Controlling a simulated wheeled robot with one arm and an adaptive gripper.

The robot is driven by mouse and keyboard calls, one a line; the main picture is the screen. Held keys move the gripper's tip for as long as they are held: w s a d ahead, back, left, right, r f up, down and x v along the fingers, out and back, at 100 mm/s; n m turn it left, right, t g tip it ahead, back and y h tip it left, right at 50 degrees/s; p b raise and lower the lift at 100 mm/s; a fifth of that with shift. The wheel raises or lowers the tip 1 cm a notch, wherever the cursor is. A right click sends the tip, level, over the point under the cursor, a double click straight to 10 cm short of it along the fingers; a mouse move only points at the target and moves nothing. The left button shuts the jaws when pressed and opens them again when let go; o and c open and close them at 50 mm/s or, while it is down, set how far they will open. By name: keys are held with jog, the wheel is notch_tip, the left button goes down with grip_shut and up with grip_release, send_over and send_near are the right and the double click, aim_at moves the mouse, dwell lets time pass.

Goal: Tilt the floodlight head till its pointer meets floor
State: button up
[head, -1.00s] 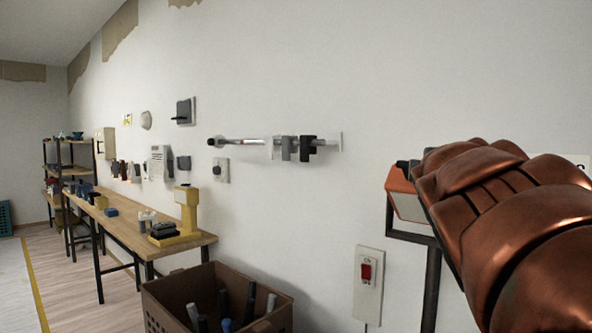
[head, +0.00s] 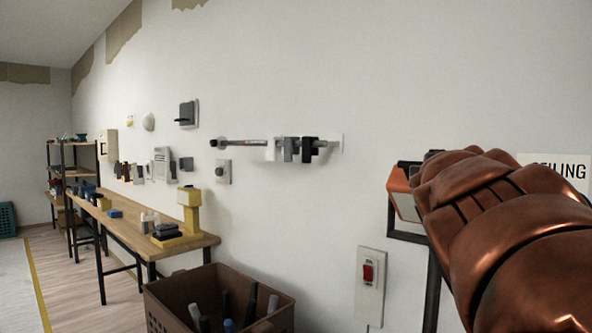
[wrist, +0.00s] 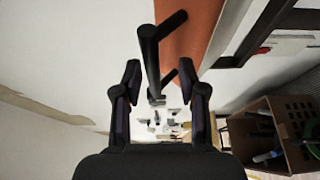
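The floodlight head (head: 402,199) is an orange housing with a pale front, in a dark bracket on a post (head: 432,290) at the right of the head view. My copper arm covers much of it. In the wrist view its orange side (wrist: 195,35) shows with a black bar handle (wrist: 150,62) on short posts. My gripper (wrist: 160,78) is open, its two fingers on either side of the bar's line in the picture. I see no finger touching the bar; the depth between them is unclear. A sign ending in "EILING" (head: 562,171) is on the wall. The pointer and any floor mark are not visible.
A red rocker switch (head: 369,277) is on the wall left of the post. A brown crate (head: 172,309) with rolls stands below; it also shows in the wrist view (wrist: 262,130). A wall rail with clamps (head: 290,149) and a workbench (head: 130,232) are further left.

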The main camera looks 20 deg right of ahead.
jog(key=shift+r, duration=0.1)
notch_tip(320, 180, up, 10)
dwell(0.8)
